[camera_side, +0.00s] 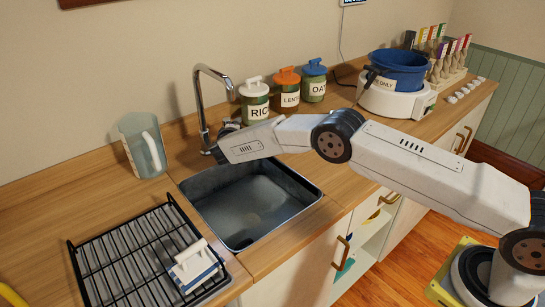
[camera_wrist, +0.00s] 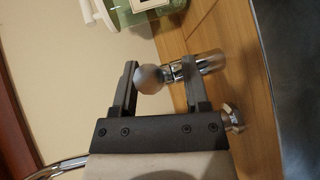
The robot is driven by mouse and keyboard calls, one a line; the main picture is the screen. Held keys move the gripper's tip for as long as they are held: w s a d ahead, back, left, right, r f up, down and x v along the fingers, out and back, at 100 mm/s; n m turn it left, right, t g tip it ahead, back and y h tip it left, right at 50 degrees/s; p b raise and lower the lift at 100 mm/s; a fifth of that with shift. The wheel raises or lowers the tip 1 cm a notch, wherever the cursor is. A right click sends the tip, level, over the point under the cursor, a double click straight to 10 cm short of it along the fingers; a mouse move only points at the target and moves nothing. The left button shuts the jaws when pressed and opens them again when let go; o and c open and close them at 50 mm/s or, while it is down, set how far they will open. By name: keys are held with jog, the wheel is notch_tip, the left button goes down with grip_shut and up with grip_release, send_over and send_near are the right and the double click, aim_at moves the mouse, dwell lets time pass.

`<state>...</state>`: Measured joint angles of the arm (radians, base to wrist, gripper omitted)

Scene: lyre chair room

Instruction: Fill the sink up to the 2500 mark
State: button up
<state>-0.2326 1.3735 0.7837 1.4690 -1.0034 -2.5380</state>
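The sink (camera_side: 250,205) is a dark metal basin set into the wooden counter. No 2500 mark can be read in it, and I cannot tell whether it holds water. A chrome tap (camera_side: 202,100) with a curved spout stands behind the sink. My gripper (camera_wrist: 160,82) is at the tap's base, its fingers apart. The tap's handle, with a round grey knob (camera_wrist: 149,79) and chrome stem (camera_wrist: 210,62), lies between and past the fingers. I cannot tell whether they touch it. In the side view my arm partly hides the tap base and the sink's back corner.
A translucent jug (camera_side: 143,146) stands left of the tap. A black drying rack (camera_side: 120,255) holding a white and blue object is at front left. Labelled jars (camera_side: 255,103) stand behind my arm, and a blue bowl (camera_side: 400,68) sits on a white appliance at right.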

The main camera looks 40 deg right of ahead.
jog(key=shift+s+a, duration=0.1)
dwell(0.3)
jog(key=v, duration=0.7)
jog(key=shift+s+a, duration=0.2)
jog(key=shift+r, duration=0.1)
dwell(0.8)
jog(key=s+d+r+m+t+y, duration=0.1)
jog(key=s+d+r+m+y, duration=0.1)
jog(key=s+r+y, duration=0.6)
jog(key=s+d+f+m+g+y, duration=0.1)
jog(key=s+m+g, duration=0.1)
jog(key=s, duration=0.8)
jog(key=s+d+f+m+g+y, duration=0.1)
jog(key=s+g, duration=0.3)
jog(key=s, duration=0.6)
jog(key=s+d+f+m+g+y, duration=0.1)
jog(key=s+d+f+m+g, duration=0.2)
jog(key=s, duration=0.7)
jog(key=shift+s+f, duration=0.15)
jog(key=shift+s, duration=0.2)
